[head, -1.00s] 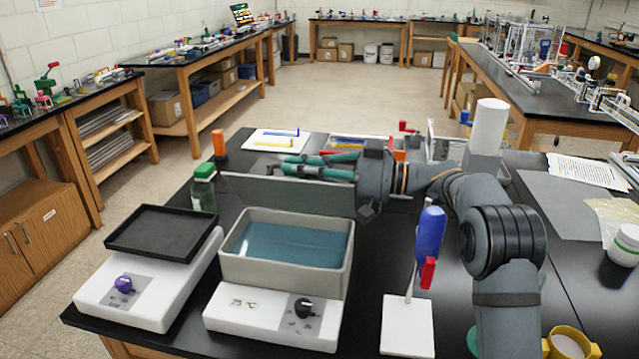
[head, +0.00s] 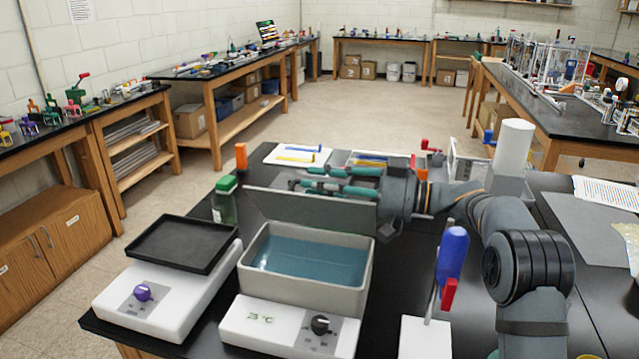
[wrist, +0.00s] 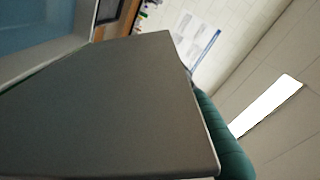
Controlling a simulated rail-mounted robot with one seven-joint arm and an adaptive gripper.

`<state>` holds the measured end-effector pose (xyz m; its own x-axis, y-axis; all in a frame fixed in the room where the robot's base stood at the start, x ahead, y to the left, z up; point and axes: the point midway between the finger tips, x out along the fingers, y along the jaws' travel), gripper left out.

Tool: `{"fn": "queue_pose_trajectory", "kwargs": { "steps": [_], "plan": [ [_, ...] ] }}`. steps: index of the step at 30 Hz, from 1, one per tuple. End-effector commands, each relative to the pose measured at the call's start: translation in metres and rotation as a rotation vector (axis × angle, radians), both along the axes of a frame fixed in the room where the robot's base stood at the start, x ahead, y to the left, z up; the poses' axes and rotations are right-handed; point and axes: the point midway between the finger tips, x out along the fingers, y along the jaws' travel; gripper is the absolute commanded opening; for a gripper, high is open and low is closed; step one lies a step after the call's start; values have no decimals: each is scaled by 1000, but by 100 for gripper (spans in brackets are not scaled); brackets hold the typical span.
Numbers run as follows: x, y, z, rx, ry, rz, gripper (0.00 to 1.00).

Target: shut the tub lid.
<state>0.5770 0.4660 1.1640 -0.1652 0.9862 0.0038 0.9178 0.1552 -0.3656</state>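The tub (head: 262,283) is a pale grey box holding blue-green liquid, on a white base with a black knob. Its flat grey lid (head: 305,212) stands raised along the tub's back edge, leaving the top open. My gripper (head: 318,182) is behind the lid, its teal fingers lying sideways near the lid's top edge. The lid hides part of the fingers. In the wrist view the lid (wrist: 120,110) fills much of the picture, with one teal finger (wrist: 222,140) behind its edge.
A green-capped bottle (head: 224,205) stands close to the lid's left end. A white device with a black tray (head: 180,243) is left of the tub. A blue-handled tool on a white stand (head: 452,255) is to the right. An orange block (head: 241,156) stands farther back.

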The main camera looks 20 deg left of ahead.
Motion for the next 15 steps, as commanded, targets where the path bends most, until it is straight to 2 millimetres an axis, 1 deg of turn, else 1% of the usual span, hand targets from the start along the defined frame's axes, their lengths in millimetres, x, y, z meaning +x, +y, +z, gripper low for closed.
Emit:
{"fn": "queue_pose_trajectory", "kwargs": {
  "steps": [2,12,15],
  "plan": [
    [2,-6,0,-1,-1,-2,28],
    [11,-59,0,0,0,-3,28],
    [12,-68,0,0,0,-1,28]
  ]
}}
